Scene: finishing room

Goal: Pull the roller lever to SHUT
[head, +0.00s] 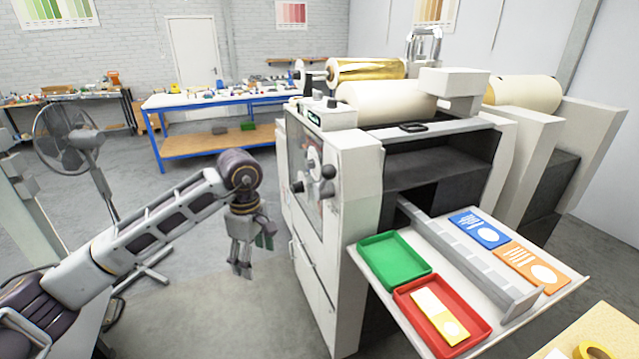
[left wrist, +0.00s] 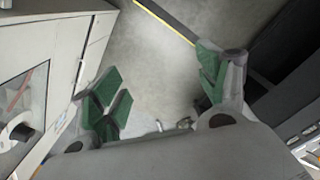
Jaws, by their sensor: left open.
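The laminating machine (head: 352,170) stands right of centre. Its left side panel carries several black knobs on pale arms (head: 313,172); I cannot tell which is the roller lever, and the SHUT marking is not readable. My left gripper (head: 252,256) hangs fingers down, left of the panel and lower than the knobs, apart from them. In the left wrist view the left gripper (left wrist: 158,92) is open, its green pads wide apart with only floor between them. The panel (left wrist: 28,110) shows at the left edge of that view, with a dark knob (left wrist: 20,133). My right gripper is not in view.
A delivery table (head: 455,260) juts from the machine, holding a green tray (head: 395,262), a red tray (head: 470,350) with a yellow card, and blue and orange cards. A fan (head: 75,140) stands at left. A blue-framed workbench (head: 165,103) stands behind. The floor around the gripper is clear.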

